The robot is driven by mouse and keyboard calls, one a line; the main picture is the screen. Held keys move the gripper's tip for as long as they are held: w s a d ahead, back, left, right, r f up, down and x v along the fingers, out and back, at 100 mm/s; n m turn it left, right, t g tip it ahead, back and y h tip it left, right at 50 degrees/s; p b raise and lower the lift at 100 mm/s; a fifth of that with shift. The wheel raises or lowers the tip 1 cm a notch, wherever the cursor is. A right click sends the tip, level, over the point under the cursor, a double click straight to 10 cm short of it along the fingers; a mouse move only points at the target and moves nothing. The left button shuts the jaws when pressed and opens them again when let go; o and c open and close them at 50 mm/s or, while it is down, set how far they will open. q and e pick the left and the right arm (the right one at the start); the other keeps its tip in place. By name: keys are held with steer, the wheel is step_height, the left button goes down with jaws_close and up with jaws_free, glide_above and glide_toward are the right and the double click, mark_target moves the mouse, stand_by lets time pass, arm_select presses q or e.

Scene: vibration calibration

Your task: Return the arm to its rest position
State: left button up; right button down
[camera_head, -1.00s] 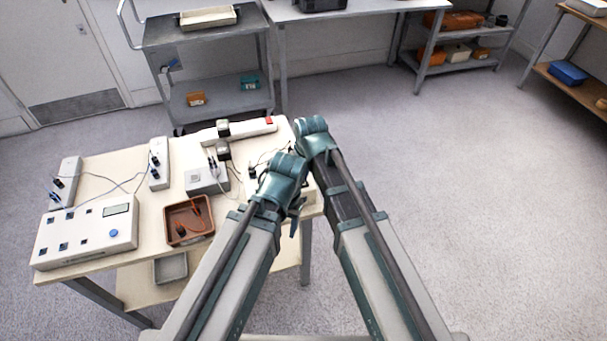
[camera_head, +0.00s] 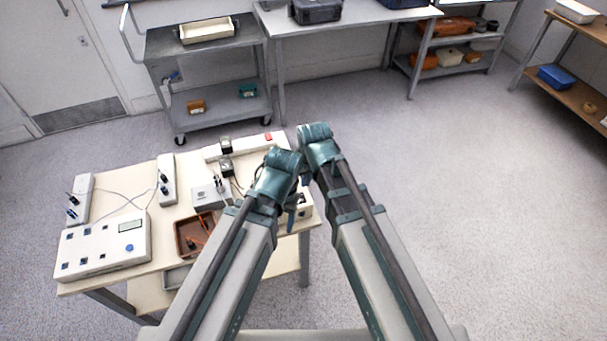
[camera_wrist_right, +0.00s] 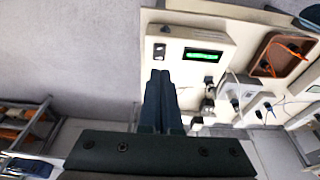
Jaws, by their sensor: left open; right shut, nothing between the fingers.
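My two teal-and-grey arms reach forward over the right side of the table (camera_head: 255,258) in the head view, bent at their far ends. My left gripper (camera_head: 291,215) is partly hidden by its forearm. It is open, near the table's right front edge, and I see nothing held. In the right wrist view, my right gripper (camera_wrist_right: 160,75) is shut with nothing between its dark fingers. In the head view the right gripper is mostly hidden behind the arms.
The table carries a white panel box (camera_head: 104,247), a brown tray (camera_head: 181,243), a grey box (camera_head: 205,197) and loose cables. A grey cart (camera_head: 161,46) and a white bench (camera_head: 350,17) stand behind. The floor (camera_head: 450,190) right of my arms is clear.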

steer(key=shift+s+d+r, duration=0.1)
steer(key=shift+s+r, duration=0.25)
steer(key=shift+r, duration=0.3)
steer(key=s+d+g+h, duration=0.2)
steer(key=s+d+g, duration=0.1)
steer(key=s, duration=0.9)
steer(key=shift+s+d+f, duration=0.3)
steer(key=shift+d, duration=0.6)
